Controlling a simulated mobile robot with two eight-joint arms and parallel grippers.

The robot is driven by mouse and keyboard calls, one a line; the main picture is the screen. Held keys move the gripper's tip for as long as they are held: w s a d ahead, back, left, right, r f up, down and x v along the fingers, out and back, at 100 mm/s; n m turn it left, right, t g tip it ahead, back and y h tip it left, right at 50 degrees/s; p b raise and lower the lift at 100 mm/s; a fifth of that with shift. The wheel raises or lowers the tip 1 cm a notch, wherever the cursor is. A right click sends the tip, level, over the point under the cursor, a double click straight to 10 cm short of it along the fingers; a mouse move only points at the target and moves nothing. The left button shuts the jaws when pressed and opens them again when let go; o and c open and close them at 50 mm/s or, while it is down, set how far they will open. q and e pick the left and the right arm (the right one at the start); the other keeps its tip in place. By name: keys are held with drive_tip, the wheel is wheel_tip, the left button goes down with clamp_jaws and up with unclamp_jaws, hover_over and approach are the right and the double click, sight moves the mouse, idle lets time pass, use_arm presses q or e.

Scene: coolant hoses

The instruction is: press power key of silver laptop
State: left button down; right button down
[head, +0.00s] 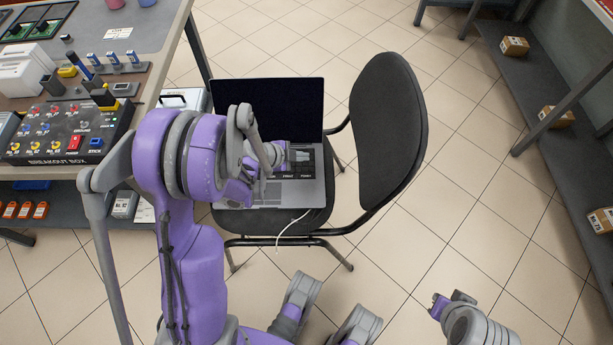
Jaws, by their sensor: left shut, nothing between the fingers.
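The silver laptop (313,190) sits open on the seat of a black chair, its dark screen (300,98) standing upright at the back. My left arm comes in from the left and covers the left part of the laptop and much of its keyboard. My left gripper (302,156) is shut and empty, over the upper right part of the keyboard, near the foot of the screen. I cannot tell whether its tips touch the laptop. The power key cannot be made out. Part of my right arm shows at the lower right; its fingers are not clear.
The black chair's backrest (388,125) stands just right of the laptop. A white cable (292,224) hangs over the seat's front edge. A workbench with a breakout box (65,130) is at left. Shelving with small cartons (515,46) is at right. Tiled floor between is clear.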

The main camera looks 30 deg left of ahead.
use_arm(q)
drive_tip(key=b, duration=0.6)
hover_over(303, 177)
wheel_tip(303, 177, down, 8)
drive_tip(key=shift+r, duration=0.25)
drive_tip(key=shift+f+b, duration=0.45)
drive_tip(key=shift+f, duration=0.25)
idle(1.1)
drive_tip(key=shift+f+b, duration=0.4)
drive_tip(key=shift+f, duration=0.3)
idle(0.5)
drive_tip(key=shift+r, duration=0.1)
drive_tip(key=shift+r+p, duration=0.5)
drive_tip(key=shift+r, duration=0.15)
drive_tip(key=shift+r, duration=0.1)
